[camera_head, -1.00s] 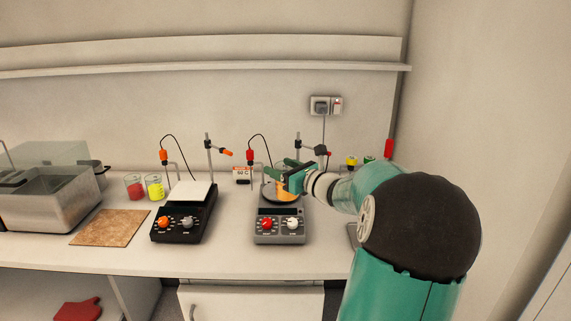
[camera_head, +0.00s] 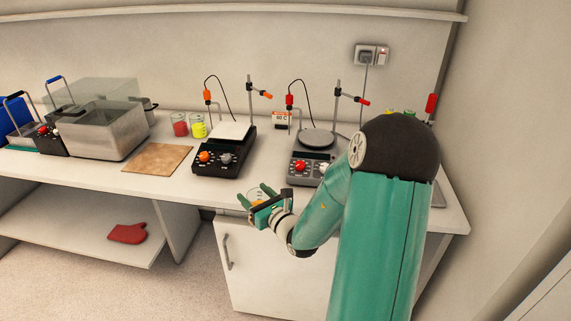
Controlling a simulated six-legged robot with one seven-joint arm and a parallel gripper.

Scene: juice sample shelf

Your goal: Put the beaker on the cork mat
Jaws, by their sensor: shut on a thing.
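The cork mat (camera_head: 157,158) is a tan square lying bare on the worktop, left of the black hotplate. My gripper (camera_head: 258,194) is shut on a beaker (camera_head: 255,197) with orange-yellow contents, largely hidden behind the fingers. It holds the beaker in front of the counter's front edge, right of the mat and nearer to me. Two more beakers, one red (camera_head: 180,125) and one yellow (camera_head: 198,126), stand on the worktop behind the mat.
A black hotplate (camera_head: 222,160) with a white top stands right of the mat. A grey hotplate (camera_head: 316,140) with an empty round plate is further right. A metal bath (camera_head: 105,130) stands left. A red mitt (camera_head: 128,233) lies on the lower shelf.

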